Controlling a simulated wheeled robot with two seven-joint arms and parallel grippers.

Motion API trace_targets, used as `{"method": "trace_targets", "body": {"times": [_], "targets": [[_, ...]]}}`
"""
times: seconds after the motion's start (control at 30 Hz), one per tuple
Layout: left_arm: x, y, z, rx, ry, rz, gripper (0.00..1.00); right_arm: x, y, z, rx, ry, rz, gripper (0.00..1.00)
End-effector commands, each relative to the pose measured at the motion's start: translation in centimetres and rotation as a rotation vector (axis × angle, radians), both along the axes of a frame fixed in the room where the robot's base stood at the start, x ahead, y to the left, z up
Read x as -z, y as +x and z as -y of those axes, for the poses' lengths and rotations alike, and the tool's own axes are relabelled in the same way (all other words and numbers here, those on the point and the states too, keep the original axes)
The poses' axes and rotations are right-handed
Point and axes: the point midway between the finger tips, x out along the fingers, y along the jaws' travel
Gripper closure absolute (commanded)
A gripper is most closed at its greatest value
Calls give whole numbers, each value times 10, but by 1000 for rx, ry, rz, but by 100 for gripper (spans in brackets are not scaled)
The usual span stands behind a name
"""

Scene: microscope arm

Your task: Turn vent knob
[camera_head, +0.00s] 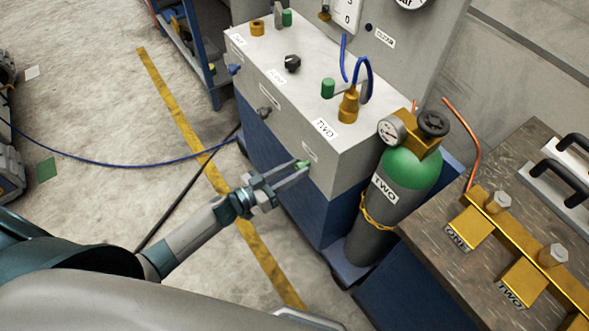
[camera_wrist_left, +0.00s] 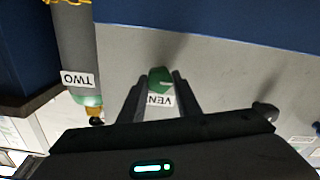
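The vent knob (camera_head: 302,165) is a small green knob on the front face of the grey cabinet (camera_head: 345,155), below a white label. In the left wrist view the green knob (camera_wrist_left: 159,80) sits between the two fingers, by a label that reads "VEN", partly hidden. My left gripper (camera_head: 290,172) reaches the cabinet front from the left, its fingers on either side of the knob. In the left wrist view my left gripper (camera_wrist_left: 159,85) is open, with a small gap at the knob's left; contact at its right cannot be told. My right gripper is not in view.
A gas cylinder (camera_head: 385,205) with a green top and gauge stands right of the knob. A black knob (camera_head: 264,112) sits farther left on the cabinet front. A wooden bench (camera_head: 445,262) is at the right. Open floor (camera_head: 110,130) lies left.

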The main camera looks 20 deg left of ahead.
Motion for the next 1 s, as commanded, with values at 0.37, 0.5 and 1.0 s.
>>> {"method": "trace_targets", "body": {"times": [0.37, 0.5, 1.0], "targets": [[0, 0, 0, 0, 45, 35, 92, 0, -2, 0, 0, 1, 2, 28], [0, 0, 0, 0, 98, 76, 92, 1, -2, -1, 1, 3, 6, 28], [1, -1, 1, 0, 431, 337, 92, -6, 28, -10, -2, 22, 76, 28]]}}
